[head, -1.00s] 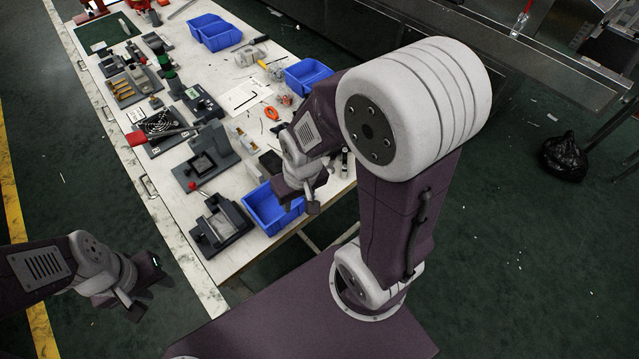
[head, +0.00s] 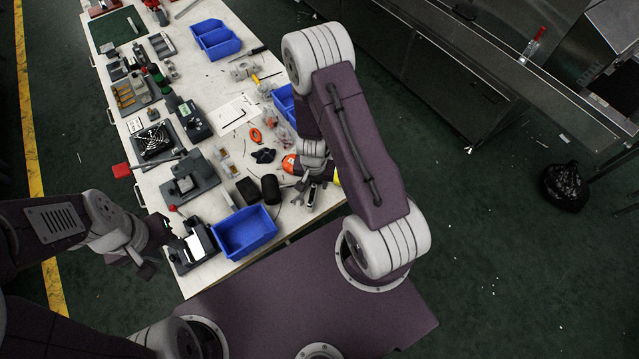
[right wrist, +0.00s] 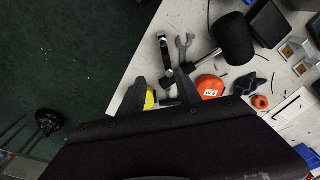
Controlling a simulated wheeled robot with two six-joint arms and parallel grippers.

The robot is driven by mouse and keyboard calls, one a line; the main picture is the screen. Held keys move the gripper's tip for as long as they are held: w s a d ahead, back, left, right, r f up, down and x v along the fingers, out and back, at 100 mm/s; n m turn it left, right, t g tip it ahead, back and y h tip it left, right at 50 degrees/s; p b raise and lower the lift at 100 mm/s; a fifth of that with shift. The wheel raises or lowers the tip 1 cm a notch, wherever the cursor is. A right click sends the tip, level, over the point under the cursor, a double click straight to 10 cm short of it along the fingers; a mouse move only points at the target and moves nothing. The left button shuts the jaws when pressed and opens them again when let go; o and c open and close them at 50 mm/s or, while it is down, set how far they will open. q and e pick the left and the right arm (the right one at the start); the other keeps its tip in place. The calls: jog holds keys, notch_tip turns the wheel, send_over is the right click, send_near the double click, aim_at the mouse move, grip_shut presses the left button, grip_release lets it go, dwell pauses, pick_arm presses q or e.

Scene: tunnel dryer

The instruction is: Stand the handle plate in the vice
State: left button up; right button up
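A dark grey vice (head: 183,262) with pale metal parts stands at the near left corner of the bench in the head view. My left gripper (head: 156,248) is just left of it, beyond the bench edge, with its fingers apart and nothing visible between them. My right gripper (head: 310,187) is over the near right end of the bench. In the right wrist view its two fingers (right wrist: 162,95) are spread, with a black and silver tool (right wrist: 165,52) and a wrench (right wrist: 183,47) on the bench beyond them. I cannot make out the handle plate for certain.
A blue bin (head: 245,232) stands right of the vice. A grey fixture with a red knob (head: 190,180) sits behind it. A black mallet (right wrist: 233,38), an orange tape (right wrist: 210,87) and a yellow item (right wrist: 149,99) lie near my right gripper.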

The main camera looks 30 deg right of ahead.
aim_at(312, 193)
jog(key=shift+a+f+b, duration=0.9)
jog(key=shift+f+b, duration=0.1)
jog(key=shift+f, duration=0.1)
jog(key=f, duration=0.4)
jog(key=w+f, duration=0.1)
jog(key=f, duration=0.1)
jog(key=shift+d+f, duration=0.1)
jog(key=shift+d, duration=0.05)
jog(key=shift+w+d+f, duration=0.15)
jog(key=shift+d, duration=0.1)
jog(key=shift+c, duration=0.3)
jog(key=shift+a, duration=0.15)
grip_shut()
pick_arm(q)
jog(key=shift+s+a+f, duration=0.1)
jog(key=shift+a+f, duration=0.25)
jog(key=shift+f, duration=0.25)
jog(key=shift+a+f, duration=0.35)
jog(key=shift+f, duration=0.2)
